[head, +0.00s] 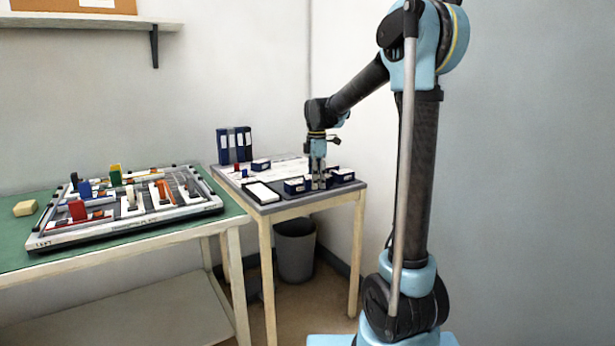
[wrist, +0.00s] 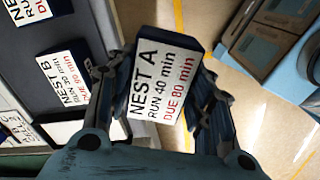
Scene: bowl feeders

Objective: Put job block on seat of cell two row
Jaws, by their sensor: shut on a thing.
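My gripper (head: 318,183) is low over the small table at the back in the head view. In the wrist view my gripper (wrist: 160,92) is shut on a dark blue block (wrist: 165,72). The block's white label reads NEST A, RUN 40 min, DUE 80 min. A second labelled block, NEST B (wrist: 64,76), lies to its left, apart from the fingers. Part of a third labelled block (wrist: 28,10) shows at the top left. I cannot tell which seat belongs to the cell two row.
The small table (head: 290,205) carries blue blocks (head: 343,175), a white card (head: 262,192) and upright blue binders (head: 234,146). A grey bin (head: 295,252) stands below.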

